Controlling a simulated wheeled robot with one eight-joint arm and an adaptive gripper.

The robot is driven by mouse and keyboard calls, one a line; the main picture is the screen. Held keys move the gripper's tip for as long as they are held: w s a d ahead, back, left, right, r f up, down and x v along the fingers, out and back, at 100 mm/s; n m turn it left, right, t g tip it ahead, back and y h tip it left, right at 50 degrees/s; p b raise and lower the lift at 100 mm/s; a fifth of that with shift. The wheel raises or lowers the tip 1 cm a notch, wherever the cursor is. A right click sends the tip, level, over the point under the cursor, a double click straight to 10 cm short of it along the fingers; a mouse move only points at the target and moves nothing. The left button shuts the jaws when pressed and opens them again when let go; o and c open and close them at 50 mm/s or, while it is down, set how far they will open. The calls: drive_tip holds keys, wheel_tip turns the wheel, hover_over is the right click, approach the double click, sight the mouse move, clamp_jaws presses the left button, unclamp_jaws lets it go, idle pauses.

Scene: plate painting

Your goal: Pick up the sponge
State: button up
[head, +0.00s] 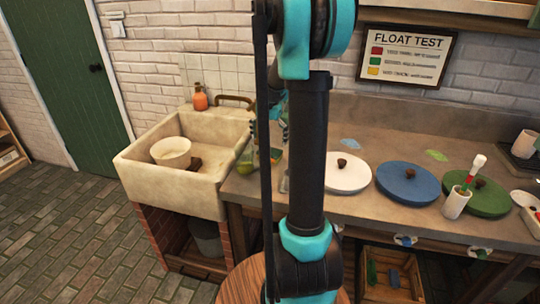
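I cannot clearly pick out the sponge. A small yellow-green thing (276,155) on the counter just right of the sink may be it, but my arm partly covers it. My arm stands upright across the middle of the head view. A teal and dark part of its far end (281,112) shows behind the upright link, above that yellow-green thing. The fingers are hidden or too small to make out, so I cannot see whether they are open or hold anything.
A stone sink (150,192) holds a white bowl (170,149) and a brown lump (195,164). The counter carries white (345,180), blue (393,186) and green (492,205) discs and a brush cup (456,204). A round wooden top (240,289) stands in front.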

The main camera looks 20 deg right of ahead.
sight(270, 151)
wheel_tip(270, 151, down, 5)
drive_tip(key=shift+w+d+f, duration=0.1)
drive_tip(key=shift+w+d, duration=0.05)
drive_tip(key=c, duration=0.7)
